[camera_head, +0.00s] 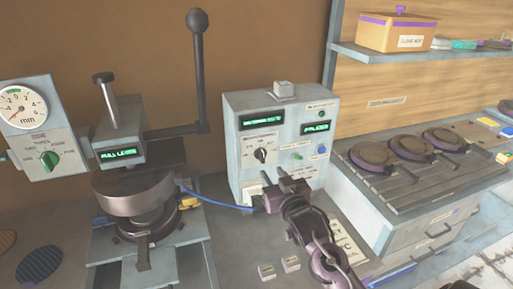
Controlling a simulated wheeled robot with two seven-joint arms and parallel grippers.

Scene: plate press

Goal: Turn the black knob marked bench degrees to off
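The black knob (261,155) is on the front of a pale grey control box (292,120) in the middle of the head view. It has a light pointer mark, but the small labels around it are too blurred to read. My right gripper (280,191) is just below and right of the knob, in front of the box's lower front. Its two dark fingers look spread apart with nothing between them, and it is apart from the knob. My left gripper is not in view.
A press with a tall black lever (200,75) and a "PULL LEVER" display (117,154) stands left of the box. A gauge panel with a green knob (49,161) is further left. A blue cable (220,205) runs near the box. Dark round plates (411,148) sit on a right-hand rack.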

